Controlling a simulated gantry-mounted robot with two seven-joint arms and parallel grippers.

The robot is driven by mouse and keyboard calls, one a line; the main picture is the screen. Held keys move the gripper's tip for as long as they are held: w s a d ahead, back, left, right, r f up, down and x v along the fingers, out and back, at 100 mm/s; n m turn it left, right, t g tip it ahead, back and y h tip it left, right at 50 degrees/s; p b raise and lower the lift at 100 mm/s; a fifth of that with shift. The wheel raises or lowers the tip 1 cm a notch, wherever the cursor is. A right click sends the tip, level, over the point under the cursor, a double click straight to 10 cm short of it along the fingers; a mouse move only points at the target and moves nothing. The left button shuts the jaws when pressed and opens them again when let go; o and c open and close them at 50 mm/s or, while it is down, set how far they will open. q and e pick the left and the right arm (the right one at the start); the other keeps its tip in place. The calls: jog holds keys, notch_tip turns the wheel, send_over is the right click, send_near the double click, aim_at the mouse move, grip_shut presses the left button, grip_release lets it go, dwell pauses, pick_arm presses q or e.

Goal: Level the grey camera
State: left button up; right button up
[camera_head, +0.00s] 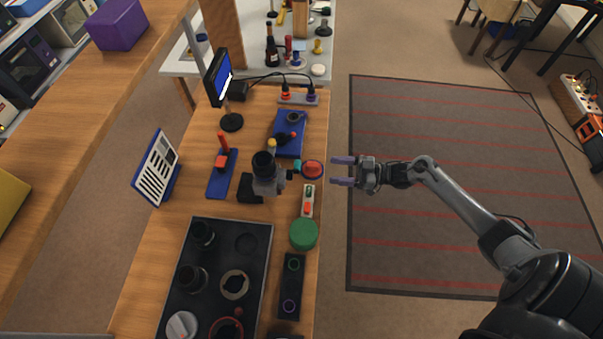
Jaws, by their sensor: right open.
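The grey camera (266,184) stands on the wooden bench, with a dark round lens or barrel (263,163) on its top. A black block (250,190) sits at its left side and a small teal part at its right. Whether the camera is level or tilted I cannot tell from this height. My right gripper (343,171) is open and empty, its two purple-grey fingers pointing left, just beyond the bench's right edge. It is apart from the camera, with a red round button (312,169) between them. My left gripper is not in view.
A black tray (217,262) with dark rings and lens parts lies at the front. A green round pad (303,234), a small button strip (308,200) and a dark strip (291,287) line the right edge. Blue stands (221,176) and a screen (218,78) are behind and left.

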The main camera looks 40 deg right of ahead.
jog(key=x, duration=1.1)
jog(key=shift+d, duration=0.1)
jog(key=shift+c, duration=0.3)
jog(key=shift+f, duration=0.1)
grip_shut()
